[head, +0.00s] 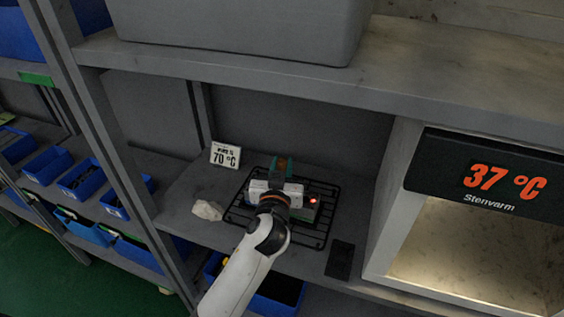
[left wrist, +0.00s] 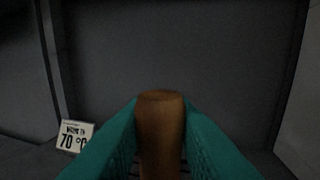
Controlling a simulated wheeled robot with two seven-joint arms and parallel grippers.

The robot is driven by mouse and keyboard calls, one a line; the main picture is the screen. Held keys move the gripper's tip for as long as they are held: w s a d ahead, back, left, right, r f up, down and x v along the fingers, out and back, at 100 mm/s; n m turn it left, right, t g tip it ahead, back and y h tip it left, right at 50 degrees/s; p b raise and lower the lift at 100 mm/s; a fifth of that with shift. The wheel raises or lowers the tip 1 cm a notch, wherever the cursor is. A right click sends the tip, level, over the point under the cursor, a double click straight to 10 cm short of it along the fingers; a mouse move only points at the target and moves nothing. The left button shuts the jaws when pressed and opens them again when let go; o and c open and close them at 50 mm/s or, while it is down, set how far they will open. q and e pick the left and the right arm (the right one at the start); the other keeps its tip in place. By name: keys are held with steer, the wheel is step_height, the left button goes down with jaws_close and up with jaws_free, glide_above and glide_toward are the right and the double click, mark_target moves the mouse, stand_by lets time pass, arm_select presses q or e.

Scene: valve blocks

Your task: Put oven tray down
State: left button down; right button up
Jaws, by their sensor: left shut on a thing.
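The left gripper (head: 282,170), with teal fingers, is low over a black wire rack (head: 322,232) on the grey shelf. In the left wrist view its fingers are shut on an upright brown handle (left wrist: 161,130). The handle looks like wood, and what it belongs to is hidden below the fingers. In the head view my gripper and arm cover the middle of the rack, so I cannot tell whether a tray lies on it or touches it. My right gripper is in neither view.
A sign reading 70 °C (head: 225,155) stands behind the rack, at the left. A pale lump (head: 207,210) lies left of it, a dark flat piece (head: 340,260) at front right. The oven (head: 475,185), showing 37 °C, stands right. An upper shelf (head: 250,70) overhangs.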

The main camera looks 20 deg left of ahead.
arm_select(q)
steer(key=shift+r, duration=0.25)
steer(key=shift+f, duration=0.15)
steer(key=c, duration=1.2)
jaws_free()
steer(key=shift+s+f, duration=0.1)
steer(key=s+d+b, duration=0.2)
steer(key=s, duration=0.9)
steer(key=shift+s+b, duration=0.4)
